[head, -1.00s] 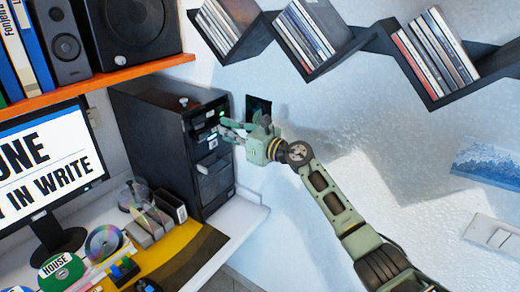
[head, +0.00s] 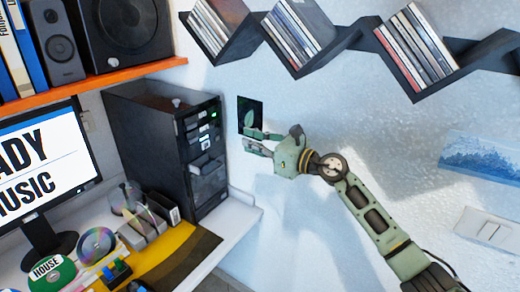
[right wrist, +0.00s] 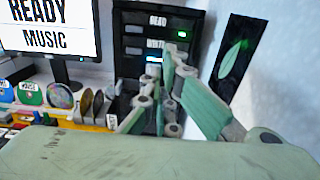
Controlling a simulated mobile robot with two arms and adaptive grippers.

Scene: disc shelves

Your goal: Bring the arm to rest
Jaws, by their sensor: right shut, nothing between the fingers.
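My right gripper (head: 249,141) is shut and empty. It hangs in the air in front of the white wall, to the right of the black computer tower (head: 150,150) and apart from it in the head view. In the right wrist view my gripper (right wrist: 168,70) covers part of the tower (right wrist: 130,40), whose drive slots carry labels and a green light. My right arm reaches up from the lower right. My left gripper is not in view.
Zigzag wall shelves (head: 440,82) with disc cases hang above. A monitor (head: 45,160) reading "READY MUSIC" in the wrist view, and several discs (head: 97,245), stand on the desk. An orange shelf (head: 95,82) holds speakers. Open space lies before the wall.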

